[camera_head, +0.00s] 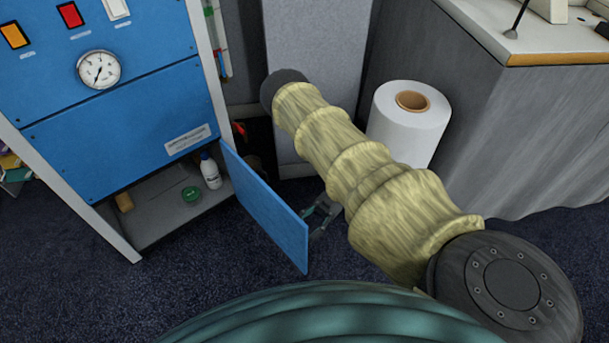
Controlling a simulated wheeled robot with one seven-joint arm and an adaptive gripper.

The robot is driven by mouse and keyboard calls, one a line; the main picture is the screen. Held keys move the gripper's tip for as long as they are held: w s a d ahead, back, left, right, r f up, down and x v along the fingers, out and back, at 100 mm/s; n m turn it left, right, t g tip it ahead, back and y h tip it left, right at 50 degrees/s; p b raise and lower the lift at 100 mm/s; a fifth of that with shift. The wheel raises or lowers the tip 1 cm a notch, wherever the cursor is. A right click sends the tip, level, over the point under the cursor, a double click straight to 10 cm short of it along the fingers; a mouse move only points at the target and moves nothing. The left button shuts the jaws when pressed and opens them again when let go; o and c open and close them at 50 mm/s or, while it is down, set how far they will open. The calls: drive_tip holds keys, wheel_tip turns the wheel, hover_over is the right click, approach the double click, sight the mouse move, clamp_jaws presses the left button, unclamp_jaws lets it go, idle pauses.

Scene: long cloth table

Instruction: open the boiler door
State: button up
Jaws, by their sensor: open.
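The boiler (130,125) is a blue-fronted cabinet with a pale frame at the left. Its blue lower door (268,215) stands swung outward, hinged at the right side of the opening, and the compartment behind it (165,213) shows. My gripper (320,214) is low down, just right of the door's outer face near its free edge. It is open, partly hidden by the door and by my yellowish sleeved arm. I cannot tell whether it touches the door.
A white bottle (210,171) and a green round item (192,194) stand inside the compartment. A white paper roll (408,125) stands right of my arm, by a grey cloth-covered table (520,120). Dark carpet (225,262) is clear before the boiler.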

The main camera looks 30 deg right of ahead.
wheel_tip(320, 180, up, 9)
idle(0.5)
drive_tip(key=shift+w+r, duration=0.15)
idle(0.4)
